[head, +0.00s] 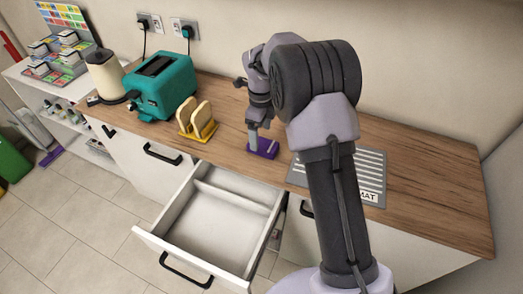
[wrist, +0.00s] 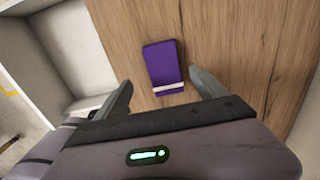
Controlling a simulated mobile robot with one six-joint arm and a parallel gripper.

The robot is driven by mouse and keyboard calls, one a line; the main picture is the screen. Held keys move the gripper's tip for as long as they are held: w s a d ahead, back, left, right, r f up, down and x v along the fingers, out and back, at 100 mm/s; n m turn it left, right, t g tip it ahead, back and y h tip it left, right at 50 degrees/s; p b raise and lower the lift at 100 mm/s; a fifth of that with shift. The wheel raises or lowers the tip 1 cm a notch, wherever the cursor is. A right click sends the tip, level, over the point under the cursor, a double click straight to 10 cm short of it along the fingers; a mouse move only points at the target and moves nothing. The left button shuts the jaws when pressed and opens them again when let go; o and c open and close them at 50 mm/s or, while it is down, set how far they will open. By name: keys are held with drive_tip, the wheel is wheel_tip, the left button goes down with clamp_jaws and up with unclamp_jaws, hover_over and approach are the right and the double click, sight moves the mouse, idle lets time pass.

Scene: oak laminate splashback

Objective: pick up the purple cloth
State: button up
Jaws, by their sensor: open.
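The purple cloth (wrist: 163,65) lies folded on the wooden counter, with a pale stripe near its end. In the head view the purple cloth (head: 264,150) is partly hidden by my gripper (head: 254,148). My gripper points down over the cloth. In the wrist view my gripper (wrist: 160,91) is open, with one finger on each side of the cloth's striped end. Nothing is held between the fingers. I cannot tell how far above the counter the fingertips are.
An open, empty-looking drawer (head: 213,228) juts out below the counter. A yellow rack with bread slices (head: 197,119), a teal toaster (head: 162,86) and a cream canister (head: 106,76) stand to the left. A grey striped mat (head: 371,178) lies to the right, partly behind my arm.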

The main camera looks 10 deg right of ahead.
sight(263, 144)
drive_tip(key=f+b, duration=0.1)
drive_tip(key=f, duration=0.3)
drive_tip(key=f+b, duration=0.1)
drive_tip(key=f, duration=0.1)
drive_tip(key=shift+w+d+b, duration=0.2)
drive_tip(key=shift+d+b, duration=0.15)
drive_tip(key=shift+d, duration=0.05)
drive_tip(key=shift+r, duration=0.2)
drive_tip(key=shift+c, duration=0.2)
drive_tip(key=c, duration=1.5)
drive_tip(key=shift+r+p, duration=0.35)
drive_tip(key=shift+r, duration=0.05)
drive_tip(key=shift+c, duration=0.3)
drive_tip(key=r+p, duration=0.1)
drive_tip(key=r, duration=0.2)
drive_tip(key=shift+s+r+p, duration=0.1)
drive_tip(key=shift+s+p, duration=0.1)
drive_tip(key=shift+p, duration=0.15)
drive_tip(key=s+a+r+p, duration=0.1)
drive_tip(key=s+a, duration=0.2)
drive_tip(key=s, duration=1.2)
drive_tip(key=shift+s+p, duration=0.2)
drive_tip(key=shift+p, duration=0.15)
